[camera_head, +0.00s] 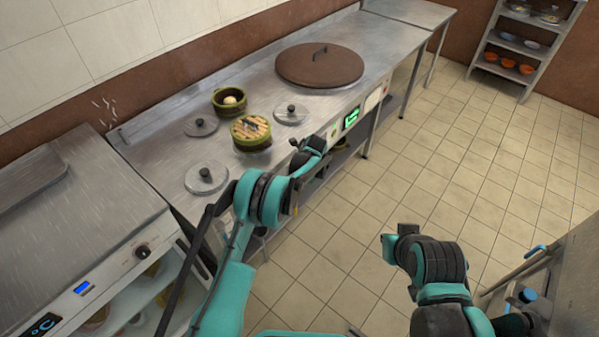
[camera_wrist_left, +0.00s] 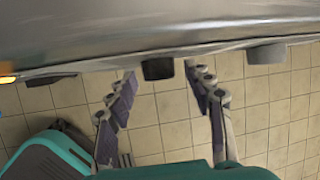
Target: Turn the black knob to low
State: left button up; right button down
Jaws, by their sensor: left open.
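A black knob (camera_wrist_left: 158,69) sticks out from the front edge of the steel counter in the left wrist view. My left gripper (camera_wrist_left: 160,76) is open, with one fingertip on each side of this knob and gaps visible between fingers and knob. In the head view my left gripper (camera_head: 311,152) is at the counter's front edge and hides this knob. My right gripper (camera_head: 393,241) is over the floor, away from the counter; its fingers are too unclear to judge.
A grey knob (camera_wrist_left: 266,54) is to the right of the black one in the wrist view. Another dark knob (camera_head: 142,252) is on the left cabinet.

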pick_arm(q)
jog(key=shift+c, duration=0.3)
jog(key=c, duration=1.1)
jog(key=shift+a, duration=0.1)
jog(key=shift+s+a+f+n+t+h, duration=0.2)
jog(key=shift+t+h, duration=0.35)
jog(key=shift+t, duration=0.4)
jog(key=shift+s+d+r+n+t+h, duration=0.1)
jog(key=shift+n+t+h, duration=0.15)
jog(key=shift+t+h, duration=0.45)
jog(key=shift+s+a+f+n+t+h, duration=0.15)
jog(key=shift+n+t+h, duration=0.15)
jog(key=shift+t, duration=0.85)
